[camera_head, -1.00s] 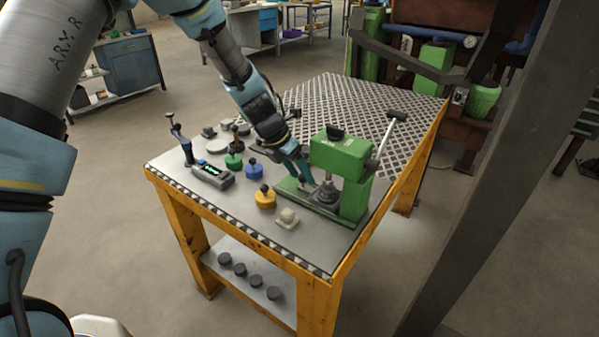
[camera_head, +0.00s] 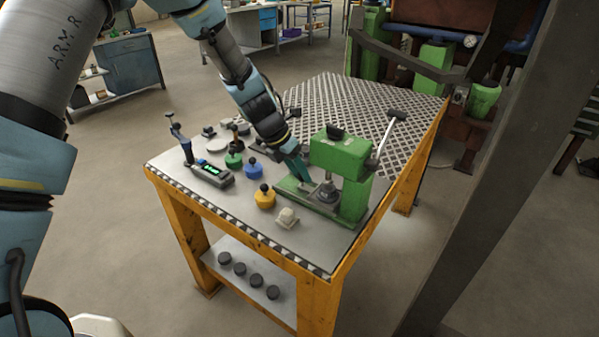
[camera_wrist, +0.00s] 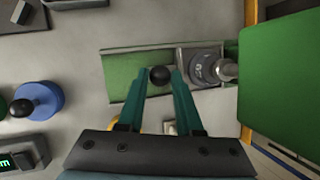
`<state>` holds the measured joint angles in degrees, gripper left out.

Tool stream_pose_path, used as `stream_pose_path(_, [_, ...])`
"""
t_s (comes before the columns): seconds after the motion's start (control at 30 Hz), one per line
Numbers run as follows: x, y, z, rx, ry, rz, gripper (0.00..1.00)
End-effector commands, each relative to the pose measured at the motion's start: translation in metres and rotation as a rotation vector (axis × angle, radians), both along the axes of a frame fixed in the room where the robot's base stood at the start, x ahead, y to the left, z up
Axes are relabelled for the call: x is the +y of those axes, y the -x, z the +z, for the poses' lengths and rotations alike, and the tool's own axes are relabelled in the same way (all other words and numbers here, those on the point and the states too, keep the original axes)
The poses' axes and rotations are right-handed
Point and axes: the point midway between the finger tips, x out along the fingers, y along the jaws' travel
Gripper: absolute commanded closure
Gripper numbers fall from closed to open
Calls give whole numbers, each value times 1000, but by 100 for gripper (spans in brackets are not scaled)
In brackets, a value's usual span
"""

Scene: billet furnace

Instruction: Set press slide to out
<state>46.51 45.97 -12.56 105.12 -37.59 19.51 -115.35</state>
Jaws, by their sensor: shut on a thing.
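The green press (camera_head: 340,157) stands at the front right of the bench. Its grey slide (camera_wrist: 189,60) sits on a green rail (camera_wrist: 122,68) and carries a grey round piece (camera_wrist: 205,66). The round piece is beside the green press head (camera_wrist: 280,80) in the wrist view. A black ball knob (camera_wrist: 160,75) is at the slide's left end. My gripper (camera_wrist: 160,77) has its teal fingers shut on this knob. In the head view my gripper (camera_head: 305,178) is low at the left of the press; the knob is hidden there.
Yellow (camera_head: 265,198), blue (camera_head: 253,170) and green (camera_head: 234,160) knobbed pieces stand left of the press. A small pale block (camera_head: 287,217) is near the front edge. A display device (camera_head: 211,174) lies at left. The press lever (camera_head: 388,135) rises at right.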

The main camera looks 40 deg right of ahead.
Motion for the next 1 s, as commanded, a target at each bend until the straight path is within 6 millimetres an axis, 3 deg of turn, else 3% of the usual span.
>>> stream_pose_path(0.77, [0,-1,0,0,0,0,100])
stream_pose_path(0.87, [2,-9,1,0,0,2,100])
stream_pose_path(1.0, [11,-42,3,-1,-1,7,100])
